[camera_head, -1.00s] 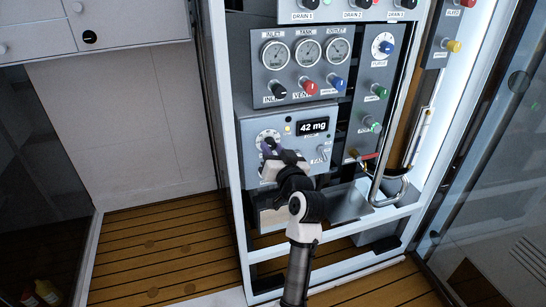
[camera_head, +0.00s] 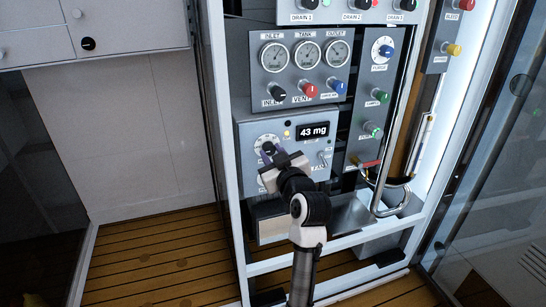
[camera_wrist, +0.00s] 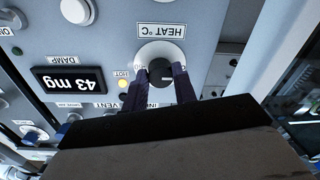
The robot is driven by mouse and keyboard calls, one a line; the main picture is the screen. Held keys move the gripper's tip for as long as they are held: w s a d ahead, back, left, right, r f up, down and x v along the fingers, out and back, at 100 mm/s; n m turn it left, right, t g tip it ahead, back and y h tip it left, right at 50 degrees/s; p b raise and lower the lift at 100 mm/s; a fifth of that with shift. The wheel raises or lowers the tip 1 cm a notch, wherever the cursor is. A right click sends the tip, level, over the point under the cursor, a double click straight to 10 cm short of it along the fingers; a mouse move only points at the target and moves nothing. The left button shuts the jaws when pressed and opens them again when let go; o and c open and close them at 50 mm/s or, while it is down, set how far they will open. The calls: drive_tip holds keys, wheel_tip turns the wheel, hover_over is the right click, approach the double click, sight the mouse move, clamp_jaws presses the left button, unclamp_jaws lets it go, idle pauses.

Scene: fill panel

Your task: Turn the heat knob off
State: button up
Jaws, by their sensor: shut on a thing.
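The heat knob (camera_wrist: 160,64) is a dark knob on a round white dial, under a label reading HEAT °C in the wrist view. My gripper (camera_wrist: 158,78) has its two dark fingers on either side of the knob and is shut on it. The fingers hide part of the dial, so I cannot read the knob's setting. In the head view the white dial (camera_head: 266,140) shows just above my gripper (camera_head: 269,152), at the left of the grey control box (camera_head: 247,134). An amber light marked HOT (camera_wrist: 123,83) is lit beside the dial.
A display (camera_head: 313,131) on the same box reads 43 mg. A small toggle switch (camera_head: 322,158) sits at its right. Gauges (camera_head: 307,55) and coloured knobs are above. A bent metal pipe (camera_head: 391,200) stands at the right. Open floor lies at the left.

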drive_tip(key=shift+r, duration=0.1)
drive_tip(key=o, duration=1)
drive_tip(key=shift+c, duration=0.2)
drive_tip(key=shift+s, duration=0.15)
